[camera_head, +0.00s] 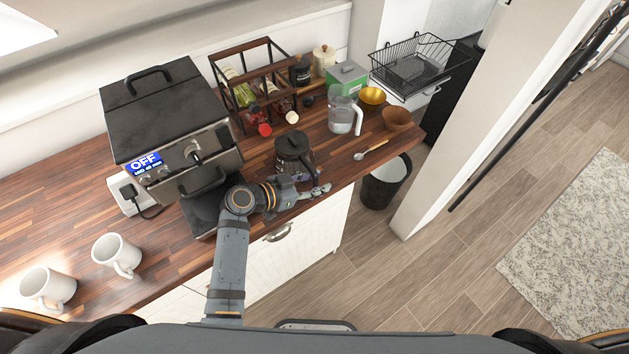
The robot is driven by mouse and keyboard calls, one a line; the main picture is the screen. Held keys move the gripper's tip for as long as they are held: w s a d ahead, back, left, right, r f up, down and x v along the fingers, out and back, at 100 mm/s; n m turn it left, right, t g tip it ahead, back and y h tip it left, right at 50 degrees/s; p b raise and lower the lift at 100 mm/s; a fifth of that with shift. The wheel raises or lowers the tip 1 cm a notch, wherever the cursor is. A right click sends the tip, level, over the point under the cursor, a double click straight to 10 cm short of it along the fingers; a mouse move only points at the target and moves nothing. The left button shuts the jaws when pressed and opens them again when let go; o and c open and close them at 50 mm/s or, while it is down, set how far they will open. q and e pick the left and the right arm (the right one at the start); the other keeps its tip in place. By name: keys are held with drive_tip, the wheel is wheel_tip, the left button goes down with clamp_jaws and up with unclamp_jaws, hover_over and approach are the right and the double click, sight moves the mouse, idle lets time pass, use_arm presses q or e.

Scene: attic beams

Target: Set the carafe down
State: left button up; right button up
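The dark carafe (293,152) with a black lid stands upright on, or very close above, the wooden counter (215,262), right of the coffee machine. My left gripper (314,186) is at its near side, low by the counter's front edge, with its fingers pointing right. The carafe's handle is not clear to see. I cannot tell whether the fingers are closed around it or only beside it. My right gripper is not in view.
The coffee machine (165,115) stands left of the carafe, with two white mugs (117,254) (48,288) nearer. A glass pitcher (343,117), a spoon (371,150), bowls (397,119) and a bottle rack (255,80) are behind and right. A bin (385,183) stands on the floor.

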use_arm(q)
drive_tip(key=shift+a, duration=0.15)
drive_tip(key=b+v, duration=0.1)
drive_tip(key=v, duration=0.2)
drive_tip(key=shift+s+f, duration=0.1)
drive_tip(key=shift+f, duration=0.05)
drive_tip(key=b+v, duration=0.2)
drive_tip(key=v, duration=0.7)
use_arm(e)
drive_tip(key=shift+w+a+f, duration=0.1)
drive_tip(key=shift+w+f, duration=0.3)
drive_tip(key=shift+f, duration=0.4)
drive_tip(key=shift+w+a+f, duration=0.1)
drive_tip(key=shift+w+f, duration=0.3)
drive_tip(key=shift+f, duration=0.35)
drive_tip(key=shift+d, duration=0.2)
